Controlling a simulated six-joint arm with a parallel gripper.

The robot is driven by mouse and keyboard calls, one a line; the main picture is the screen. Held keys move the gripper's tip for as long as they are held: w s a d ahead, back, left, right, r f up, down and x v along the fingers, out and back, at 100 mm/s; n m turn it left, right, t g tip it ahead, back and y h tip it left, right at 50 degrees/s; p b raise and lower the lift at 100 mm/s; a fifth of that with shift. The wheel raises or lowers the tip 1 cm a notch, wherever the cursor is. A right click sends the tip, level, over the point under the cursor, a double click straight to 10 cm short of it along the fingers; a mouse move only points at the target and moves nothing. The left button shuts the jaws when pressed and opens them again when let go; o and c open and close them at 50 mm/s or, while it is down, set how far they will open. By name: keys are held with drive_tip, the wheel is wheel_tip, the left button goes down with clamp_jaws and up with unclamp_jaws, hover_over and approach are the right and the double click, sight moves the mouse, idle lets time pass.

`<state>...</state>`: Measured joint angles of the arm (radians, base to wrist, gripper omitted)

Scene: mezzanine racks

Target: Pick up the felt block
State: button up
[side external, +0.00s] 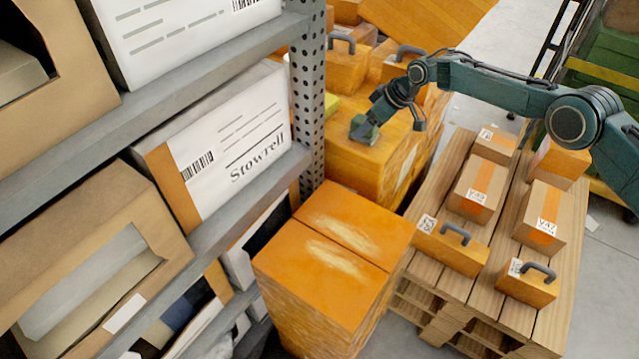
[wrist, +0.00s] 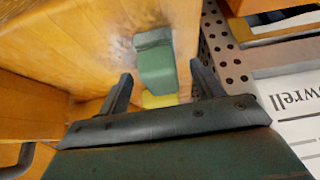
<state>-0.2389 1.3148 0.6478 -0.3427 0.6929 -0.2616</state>
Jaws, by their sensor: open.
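A green block, which looks like the felt block (wrist: 155,62), sits on an orange surface in the wrist view. In the side external view the green block (side external: 362,131) is on top of the orange crate (side external: 375,165) behind the front box stack. My gripper (side external: 374,117) is right at it, coming down from the upper right. In the wrist view my gripper (wrist: 160,72) is open, with one finger on each side of the block's near end. I cannot tell whether the fingers touch it.
A yellow item (wrist: 160,100) lies close to the block, beside the perforated rack post (side external: 308,90). Orange cases with grey handles (side external: 346,65) stand behind. A wooden pallet (side external: 455,270) with several boxes is at right. Loaded shelves (side external: 215,215) fill the left.

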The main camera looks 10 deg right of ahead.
drive_tip(key=shift+w+a+f, duration=0.2)
drive_tip(key=shift+f, duration=0.3)
drive_tip(key=c, duration=1.1)
